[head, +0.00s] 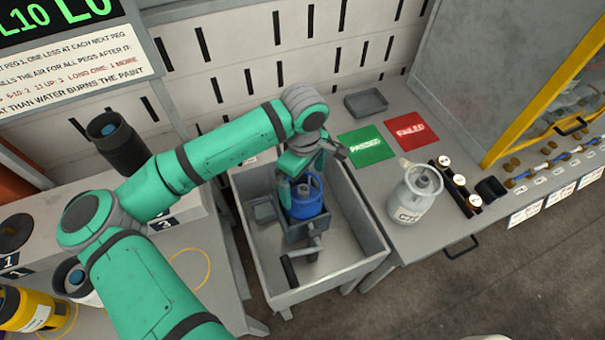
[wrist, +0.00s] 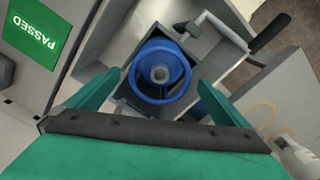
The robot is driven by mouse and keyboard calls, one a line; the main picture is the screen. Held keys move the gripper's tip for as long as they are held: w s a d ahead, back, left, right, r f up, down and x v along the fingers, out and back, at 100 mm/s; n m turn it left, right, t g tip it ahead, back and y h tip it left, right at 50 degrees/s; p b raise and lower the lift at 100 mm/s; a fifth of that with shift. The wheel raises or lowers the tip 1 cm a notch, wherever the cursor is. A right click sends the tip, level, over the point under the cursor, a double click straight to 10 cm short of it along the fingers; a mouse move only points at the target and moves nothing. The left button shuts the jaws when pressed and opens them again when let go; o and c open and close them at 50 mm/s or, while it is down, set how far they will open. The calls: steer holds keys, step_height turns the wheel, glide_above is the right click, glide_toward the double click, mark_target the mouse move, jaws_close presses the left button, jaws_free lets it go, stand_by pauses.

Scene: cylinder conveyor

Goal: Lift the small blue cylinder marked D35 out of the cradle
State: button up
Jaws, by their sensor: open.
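The small blue cylinder (head: 308,205) stands in a grey cradle (head: 305,232) inside a grey open-topped bin. In the wrist view the blue cylinder (wrist: 160,73) shows from above, with a round collar and a grey valve in its middle. Its D35 mark cannot be read in either view. My gripper (wrist: 162,88) is open, with one green finger on each side of the cylinder's near half. I cannot tell whether the fingers touch it. In the head view my gripper (head: 300,170) is over the bin and hides part of the cylinder.
The bin (head: 342,278) has raised walls close around the cradle, and a crank with a black handle (head: 289,270) sticks out in front. To the right are a green PASSED mat (head: 367,146), a red FAILED mat (head: 411,131) and a white cylinder (head: 414,197). A dark cylinder (head: 118,148) stands at left.

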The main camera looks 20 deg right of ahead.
mark_target(303, 193)
step_height(303, 193, down, 9)
stand_by(0.4)
steer(key=shift+c, duration=0.3)
steer(key=c, duration=1.5)
steer(key=o, duration=0.9)
steer(key=shift+c, duration=0.2)
steer(key=c, duration=0.8)
steer(key=shift+w+r, duration=0.1)
steer(key=shift+r, duration=6.2)
